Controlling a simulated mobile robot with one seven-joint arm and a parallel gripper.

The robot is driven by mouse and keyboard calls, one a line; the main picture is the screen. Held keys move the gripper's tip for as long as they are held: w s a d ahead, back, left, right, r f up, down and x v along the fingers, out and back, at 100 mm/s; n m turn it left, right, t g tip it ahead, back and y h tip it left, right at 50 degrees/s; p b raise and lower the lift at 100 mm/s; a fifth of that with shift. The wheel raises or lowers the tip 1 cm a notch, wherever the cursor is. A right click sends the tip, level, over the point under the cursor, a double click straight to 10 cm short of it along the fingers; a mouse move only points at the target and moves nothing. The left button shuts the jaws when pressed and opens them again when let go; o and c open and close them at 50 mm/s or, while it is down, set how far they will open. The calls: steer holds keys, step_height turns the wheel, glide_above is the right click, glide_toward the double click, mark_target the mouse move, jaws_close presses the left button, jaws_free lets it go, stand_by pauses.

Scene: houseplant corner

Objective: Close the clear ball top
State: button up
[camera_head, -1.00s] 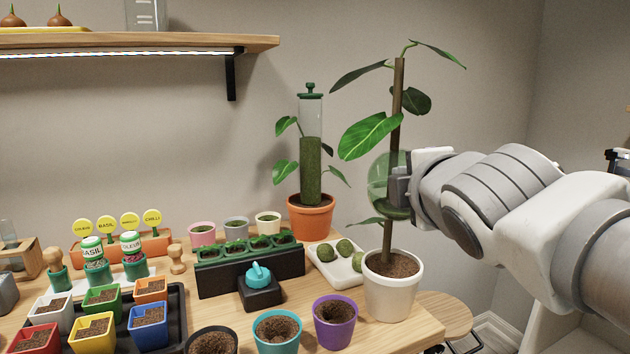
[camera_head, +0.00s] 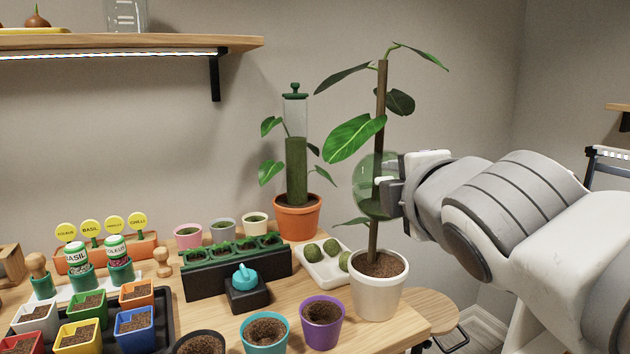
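The clear ball (camera_head: 368,188) sits around the brown stem of the tall plant in the white pot (camera_head: 379,291). It looks like a see-through green globe, with darker green in its lower part. My gripper (camera_head: 388,184) is at the right side of the ball, its dark fingers overlapping the ball's right edge. I cannot tell whether the fingers touch or grip the ball, or whether the ball's top half is open or shut. The far finger is partly hidden.
Large leaves (camera_head: 352,138) hang just above the ball. A terracotta pot (camera_head: 297,217) with a clear tube stands left of it. A white tray (camera_head: 316,271) with moss balls is beside the white pot. Coloured pots crowd the front; the wall behind is bare.

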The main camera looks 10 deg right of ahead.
steer(key=p+v, duration=0.3)
steer(key=v, duration=1.1)
steer(key=shift+s+r, duration=0.1)
